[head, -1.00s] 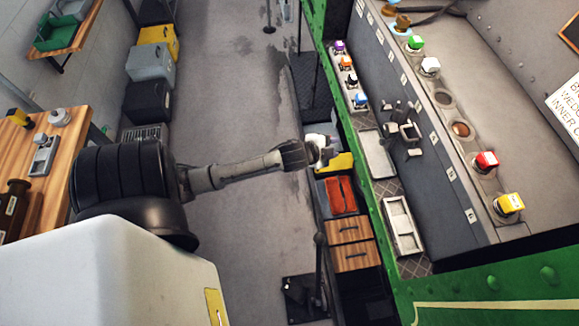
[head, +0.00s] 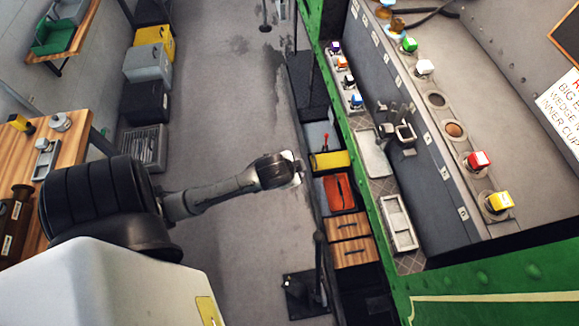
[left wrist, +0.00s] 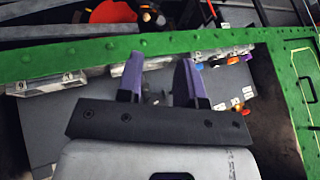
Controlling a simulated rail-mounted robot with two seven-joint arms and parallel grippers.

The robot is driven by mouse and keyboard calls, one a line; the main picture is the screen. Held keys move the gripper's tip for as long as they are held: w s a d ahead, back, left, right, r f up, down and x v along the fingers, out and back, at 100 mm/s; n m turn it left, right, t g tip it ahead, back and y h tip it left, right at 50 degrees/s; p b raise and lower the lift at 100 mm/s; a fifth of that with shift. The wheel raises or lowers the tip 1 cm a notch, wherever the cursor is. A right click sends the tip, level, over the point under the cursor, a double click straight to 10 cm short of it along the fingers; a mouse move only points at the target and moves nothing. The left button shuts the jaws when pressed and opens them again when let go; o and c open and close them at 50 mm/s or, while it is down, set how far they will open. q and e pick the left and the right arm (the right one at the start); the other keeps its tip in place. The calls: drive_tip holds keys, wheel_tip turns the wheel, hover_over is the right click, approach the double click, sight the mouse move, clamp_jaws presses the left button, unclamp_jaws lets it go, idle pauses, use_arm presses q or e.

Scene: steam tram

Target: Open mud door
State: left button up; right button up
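I cannot pick out a mud door with certainty in either view. My left gripper (head: 292,168) shows in the head view as a small white end on a dark wrist, over the aisle floor left of the green rail (head: 350,150). Its fingers are hidden there. In the left wrist view the two purple fingers (left wrist: 161,60) stand apart with nothing seen between them, pointing toward the green riveted beam (left wrist: 170,42). An orange-red round part (left wrist: 112,12) with dark fittings lies beyond the beam, partly cut off. My right gripper is not in view.
Trays (head: 398,222) and coloured knobs (head: 478,161) line the shelf right of the rail. A yellow box (head: 330,160), red case (head: 338,192) and wooden drawers (head: 350,225) stand beside the aisle. A wooden table (head: 75,130) is at left. The aisle floor (head: 220,100) is mostly clear.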

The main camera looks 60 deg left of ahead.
use_arm(q)
drive_tip(key=shift+s+d+r, duration=0.1)
drive_tip(key=shift+s+d, duration=0.05)
drive_tip(key=shift+s, duration=0.2)
